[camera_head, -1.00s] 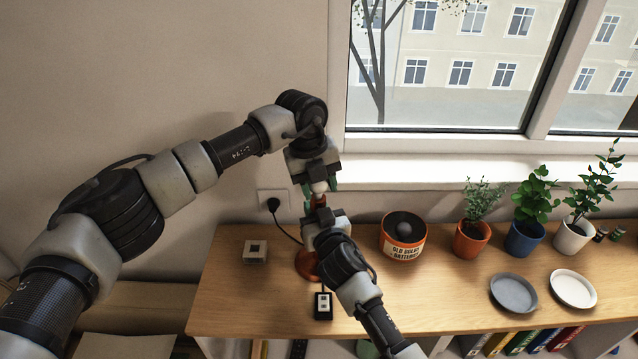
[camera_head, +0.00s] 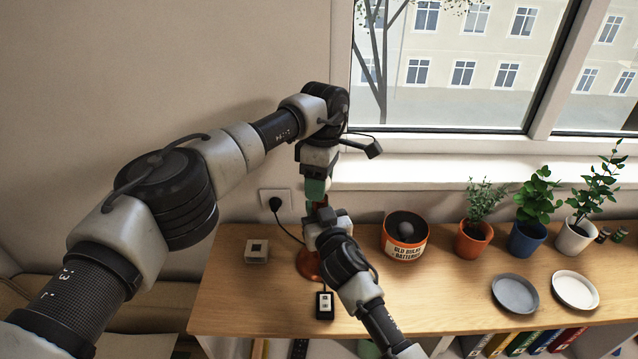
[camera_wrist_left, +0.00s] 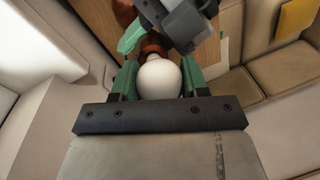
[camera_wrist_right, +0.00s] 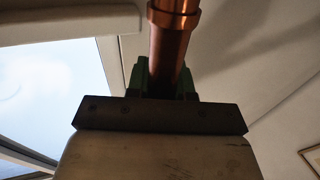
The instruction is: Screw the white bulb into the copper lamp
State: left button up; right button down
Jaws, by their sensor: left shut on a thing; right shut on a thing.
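The white bulb (camera_wrist_left: 160,79) shows between the green fingers of my left gripper (camera_wrist_left: 158,76), which is shut on it, in the left wrist view. The bulb sits right above the copper lamp (camera_wrist_left: 153,45); whether its thread is fully seated cannot be seen. In the head view my left gripper (camera_head: 316,190) points down over the lamp top and hides the bulb. My right gripper (camera_wrist_right: 166,78) is shut on the copper lamp stem (camera_wrist_right: 170,45). In the head view the lamp's round base (camera_head: 306,264) rests on the wooden shelf, and my right gripper (camera_head: 320,215) is just below the left one.
A small switch box (camera_head: 324,305) lies in front of the lamp, and a square box (camera_head: 257,251) to its left. An orange-banded bin for old bulbs (camera_head: 404,237) stands to the right. Potted plants (camera_head: 473,234) and two plates (camera_head: 514,293) are further right.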

pick_arm(q)
jog(key=m+t+y, duration=0.1)
jog(key=m, duration=0.6)
jog(key=shift+w, duration=0.15)
jog(key=m, duration=0.5)
jog(key=shift+t+y, duration=0.3)
jog(key=shift+t, duration=0.1)
jog(key=m+t, duration=0.1)
jog(key=m, duration=0.4)
jog(key=shift+m, duration=0.3)
jog(key=m, duration=0.4)
jog(key=shift+d+t, duration=0.1)
jog(key=shift+t, duration=0.3)
jog(key=o, duration=1)
